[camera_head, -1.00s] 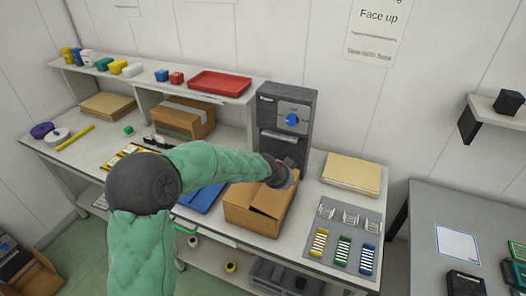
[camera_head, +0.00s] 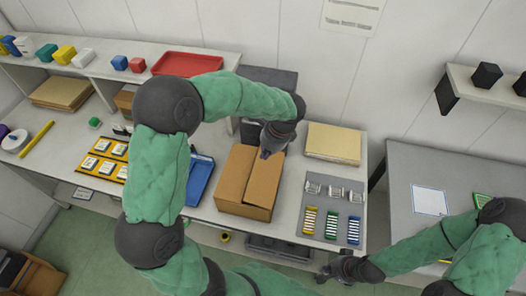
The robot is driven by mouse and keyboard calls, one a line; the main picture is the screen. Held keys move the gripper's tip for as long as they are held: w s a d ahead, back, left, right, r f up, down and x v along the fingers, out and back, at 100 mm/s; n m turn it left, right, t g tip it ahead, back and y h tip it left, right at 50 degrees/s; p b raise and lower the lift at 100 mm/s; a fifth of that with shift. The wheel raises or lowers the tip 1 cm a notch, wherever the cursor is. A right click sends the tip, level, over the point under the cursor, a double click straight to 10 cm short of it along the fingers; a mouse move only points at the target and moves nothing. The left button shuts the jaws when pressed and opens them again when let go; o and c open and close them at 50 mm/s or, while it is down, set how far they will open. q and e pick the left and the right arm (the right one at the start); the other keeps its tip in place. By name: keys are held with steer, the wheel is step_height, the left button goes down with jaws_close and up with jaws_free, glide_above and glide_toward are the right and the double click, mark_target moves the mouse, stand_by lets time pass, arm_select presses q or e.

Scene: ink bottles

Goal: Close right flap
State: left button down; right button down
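A brown cardboard box (camera_head: 232,180) stands on the white workbench. Its left and right top flaps meet at a seam running front to back, and the right flap (camera_head: 264,184) looks almost flat. I cannot tell whether it lies fully down. My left gripper (camera_head: 265,154) points down at the back edge of the box top, near the right flap, with no clear gap between them. Its fingers are dark and small, so open or shut is unclear. My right gripper (camera_head: 325,274) is low in front of the bench, away from the box, its fingers too small to judge.
A grey mat (camera_head: 318,230) with coloured strips lies right of the box. A cardboard stack (camera_head: 333,142) is behind it. A blue tray (camera_head: 200,176) is to the left, partly behind my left arm. A grey table (camera_head: 408,165) stands at the right.

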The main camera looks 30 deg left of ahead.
mark_target(253, 172)
arm_select(q)
steer(key=x, duration=1.2)
steer(key=shift+a+f+h, duration=0.2)
steer(key=shift+h, duration=0.2)
steer(key=x, duration=0.1)
steer(key=b+x, duration=0.1)
steer(key=shift+a+f, duration=0.2)
steer(key=shift+a, duration=0.1)
steer(key=shift+d, duration=0.1)
steer(key=shift+r, duration=0.15)
